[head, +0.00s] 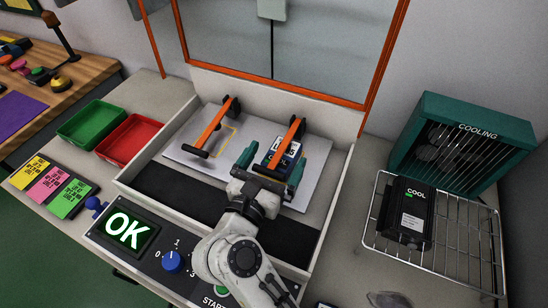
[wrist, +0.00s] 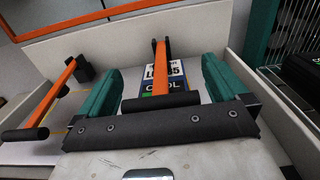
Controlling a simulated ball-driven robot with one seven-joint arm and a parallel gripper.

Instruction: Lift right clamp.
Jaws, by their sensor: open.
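The right clamp has an orange bar (head: 283,143) with a black crosswise handle at its near end and a black pivot at the far end. Its bar slopes over a dark labelled unit (head: 291,155) on the pale plate. In the wrist view the right clamp's bar (wrist: 160,68) stands between my teal fingers, with its handle just beyond the palm. My gripper (head: 271,163) is open, one finger on each side of the clamp; it also shows in the wrist view (wrist: 162,68). Contact with the handle cannot be told. The unit is partly hidden.
The left clamp (head: 213,126) stands over an empty yellow outline. Pale walls (head: 328,207) enclose the bay. A green tray (head: 91,125) and red tray (head: 128,139) lie left. A wire rack (head: 470,232) with a black unit (head: 407,213) stands right, before a teal cooler (head: 403,138).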

